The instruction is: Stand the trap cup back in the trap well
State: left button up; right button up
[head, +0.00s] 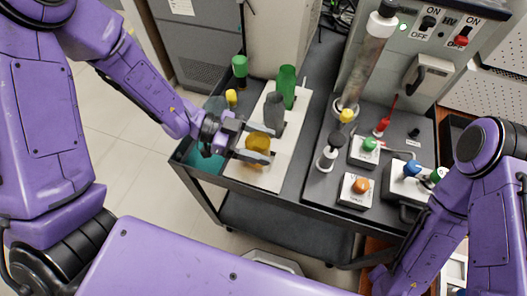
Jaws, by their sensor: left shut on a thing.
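My left gripper (267,146) is shut on an amber cup (258,142), one finger on each side of it. The cup is over the front part of a white rack board (262,178); I cannot tell whether its base touches the board. A grey cup (275,110) and a green cup (286,82) stand behind it in a row on the same board. No label shows which cup is the trap cup, and I cannot make out which opening is the trap well. My right arm is at the right, with its gripper out of view.
A dark cart top (312,125) carries the board. To the right are a tall clear column (368,58), an orange-knobbed block (355,190), a green-knobbed block (365,150) and a red-handled tool (384,122). Yellow-capped (231,98) and green-capped (239,66) items stand behind my left wrist.

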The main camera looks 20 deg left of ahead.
pick_arm(q)
jog(key=shift+w+d+f, duration=0.1)
jog(key=shift+w+f, duration=0.1)
jog(key=shift+f, duration=0.6)
jog(key=shift+w+d+f, duration=0.1)
jog(key=shift+w+f, duration=0.05)
jog(key=shift+f, duration=0.7)
jog(key=shift+w+f, duration=0.2)
jog(key=shift+f, duration=0.6)
jog(key=o, duration=1.1)
jog(key=shift+c, duration=0.2)
jog(key=shift+a+r, duration=0.15)
jog(key=shift+r, duration=0.1)
jog(key=v, duration=0.7)
jog(key=shift+a, duration=0.15)
